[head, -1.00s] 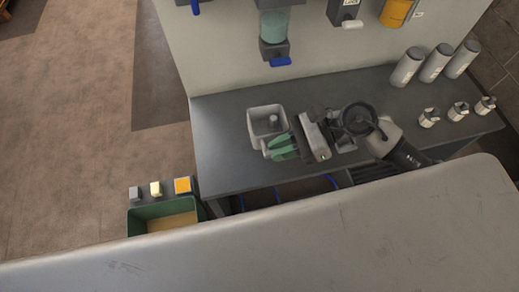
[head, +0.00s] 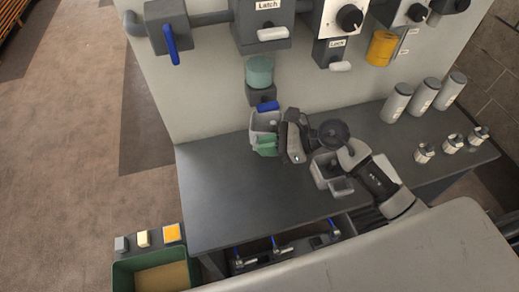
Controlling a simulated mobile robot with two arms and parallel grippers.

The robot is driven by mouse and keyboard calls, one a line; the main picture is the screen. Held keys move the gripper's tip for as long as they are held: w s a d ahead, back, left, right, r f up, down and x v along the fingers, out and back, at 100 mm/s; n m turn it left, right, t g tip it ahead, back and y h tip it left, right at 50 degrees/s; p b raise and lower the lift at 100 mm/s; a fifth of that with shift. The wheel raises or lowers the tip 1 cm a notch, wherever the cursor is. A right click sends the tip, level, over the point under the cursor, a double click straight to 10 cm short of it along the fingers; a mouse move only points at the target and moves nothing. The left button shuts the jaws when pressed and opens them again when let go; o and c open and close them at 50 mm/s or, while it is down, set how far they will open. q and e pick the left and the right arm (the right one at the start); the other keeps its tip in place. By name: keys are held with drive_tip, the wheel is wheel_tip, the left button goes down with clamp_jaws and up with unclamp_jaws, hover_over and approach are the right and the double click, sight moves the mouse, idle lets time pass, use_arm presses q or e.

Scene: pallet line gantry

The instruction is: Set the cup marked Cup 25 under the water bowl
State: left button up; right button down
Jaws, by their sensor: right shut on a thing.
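A pale square cup (head: 259,123) is at the tips of my right gripper (head: 265,145), at the back of the dark table, just below the water bowl's blue tap. The green-padded fingers are shut on its near side; whether it touches the table I cannot tell. No Cup 25 mark is readable. The water bowl (head: 260,72) is a teal vessel on the wall, with a grey block and a blue handle (head: 267,106) below it. A second pale square cup (head: 322,175) stands on the table, partly behind my right arm. My left gripper is not in view.
Three grey cylinders (head: 424,95) and three small clamp-like pieces (head: 424,152) stand on the right of the table (head: 220,205). Its left part is clear. Wall boxes with knobs and latches hang above. A green bin (head: 125,275) stands at lower left.

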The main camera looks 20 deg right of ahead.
drive_tip(key=shift+w+a+f, duration=0.8)
drive_tip(key=shift+f, duration=0.05)
wheel_tip(320, 180, down, 3)
drive_tip(key=shift+f+p, duration=0.1)
drive_tip(key=shift+p, duration=0.3)
drive_tip(key=shift+f, duration=0.2)
drive_tip(key=shift+f, duration=0.2)
drive_tip(key=c, duration=1.1)
unclamp_jaws()
drive_tip(key=shift+c, duration=0.2)
drive_tip(key=shift+r, duration=0.1)
